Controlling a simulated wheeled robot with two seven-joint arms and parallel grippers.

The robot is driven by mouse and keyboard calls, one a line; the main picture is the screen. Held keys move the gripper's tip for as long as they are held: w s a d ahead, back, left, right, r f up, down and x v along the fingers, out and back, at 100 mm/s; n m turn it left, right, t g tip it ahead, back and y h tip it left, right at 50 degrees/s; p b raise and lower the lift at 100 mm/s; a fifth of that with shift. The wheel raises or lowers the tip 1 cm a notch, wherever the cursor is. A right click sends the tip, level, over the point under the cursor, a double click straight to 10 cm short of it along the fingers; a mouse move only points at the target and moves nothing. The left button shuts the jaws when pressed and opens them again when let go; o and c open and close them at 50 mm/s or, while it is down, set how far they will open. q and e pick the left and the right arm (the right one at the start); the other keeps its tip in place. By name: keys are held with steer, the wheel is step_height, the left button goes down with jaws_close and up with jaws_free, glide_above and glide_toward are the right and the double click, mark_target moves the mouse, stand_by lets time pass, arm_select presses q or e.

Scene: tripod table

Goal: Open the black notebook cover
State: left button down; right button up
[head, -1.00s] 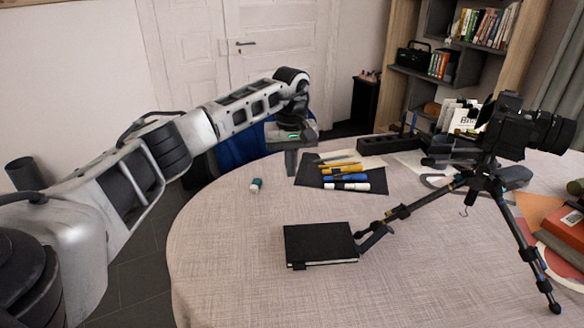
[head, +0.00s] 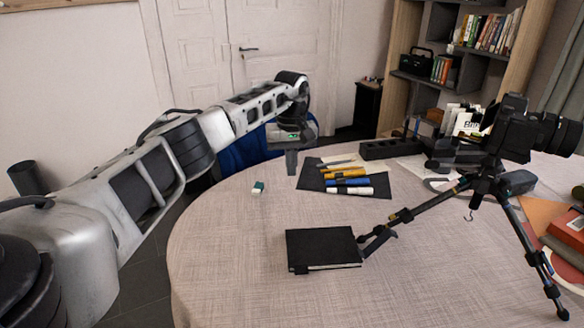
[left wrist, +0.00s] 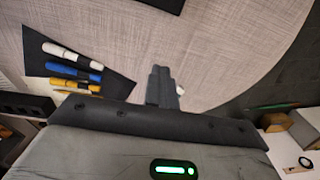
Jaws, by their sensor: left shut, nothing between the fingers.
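The black notebook (head: 322,246) lies closed and flat on the round table, near its front middle. Its pale page edge shows along the front side. My left gripper (head: 291,168) is shut and empty, fingers pointing down, over the far left part of the table, beyond the notebook and apart from it. In the left wrist view its closed fingers (left wrist: 163,84) point up the picture, and a dark edge at the top, which looks like the notebook (left wrist: 165,3), is partly cut off. My right gripper is not in view.
A black mat with several pens (head: 346,179) lies right of my left gripper. A small teal and white item (head: 258,187) sits left of it. A camera tripod (head: 485,190) stands at right, one leg ending beside the notebook. The cloth (head: 225,245) left of the notebook is clear.

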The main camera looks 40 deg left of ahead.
arm_select(q)
steer(key=shift+w+a+f, duration=0.15)
steer(key=shift+w+a, duration=0.05)
steer(key=shift+a, duration=0.1)
steer(key=shift+w+a+f+b, duration=0.6)
steer(key=shift+a+b, duration=0.1)
steer(key=shift+b, duration=0.65)
steer(key=c, duration=1.8)
jaws_free()
steer(key=shift+o, duration=0.2)
